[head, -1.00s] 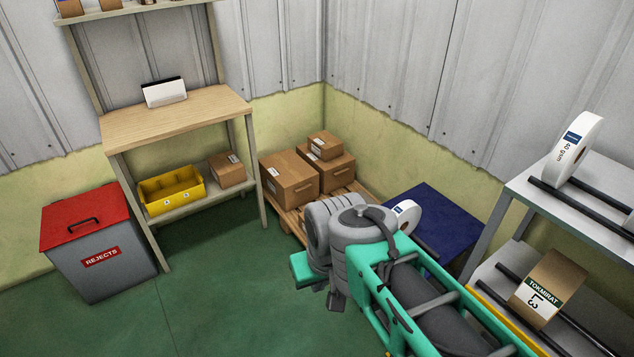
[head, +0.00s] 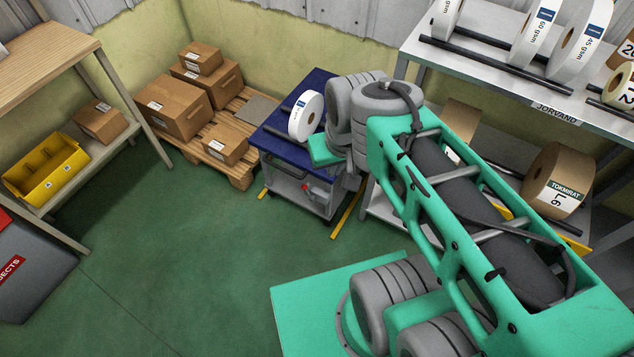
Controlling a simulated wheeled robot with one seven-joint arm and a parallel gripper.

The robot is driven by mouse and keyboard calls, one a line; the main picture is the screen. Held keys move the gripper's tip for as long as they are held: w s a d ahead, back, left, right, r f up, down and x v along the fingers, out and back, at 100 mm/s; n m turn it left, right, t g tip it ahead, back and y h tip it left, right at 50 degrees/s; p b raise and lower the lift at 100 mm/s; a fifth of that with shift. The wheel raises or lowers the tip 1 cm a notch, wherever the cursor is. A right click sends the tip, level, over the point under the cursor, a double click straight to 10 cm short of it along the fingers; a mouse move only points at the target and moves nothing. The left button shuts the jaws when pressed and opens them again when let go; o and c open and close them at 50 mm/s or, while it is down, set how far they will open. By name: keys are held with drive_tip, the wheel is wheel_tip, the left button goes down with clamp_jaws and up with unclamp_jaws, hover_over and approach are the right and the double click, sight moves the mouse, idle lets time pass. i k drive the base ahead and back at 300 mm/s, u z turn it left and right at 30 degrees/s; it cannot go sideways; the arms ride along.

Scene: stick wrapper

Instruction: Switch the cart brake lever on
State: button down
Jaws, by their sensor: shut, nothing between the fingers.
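The cart (head: 275,143) has a blue top and a grey body and stands on the floor in the middle of the head view. A small red part (head: 306,187) on its near side looks like the brake lever; its position is too small to tell. My gripper (head: 343,203) hangs below my grey wrist, beside the cart's right side and right of the red part. It is shut and empty, and largely hidden by my arm. I cannot tell whether it touches the cart.
A white reel (head: 306,115) sits on the cart. A pallet (head: 233,167) with cartons stands left of it, and a reel rack (head: 470,75) stands to the right. Yellow floor strips (head: 347,215) lie near the cart. Green floor in front and left is clear.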

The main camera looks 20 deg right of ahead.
sight(304, 188)
drive_tip(key=k, duration=0.65)
drive_tip(key=u, duration=1.05)
drive_tip(key=i, duration=0.95)
drive_tip(key=u, duration=0.7)
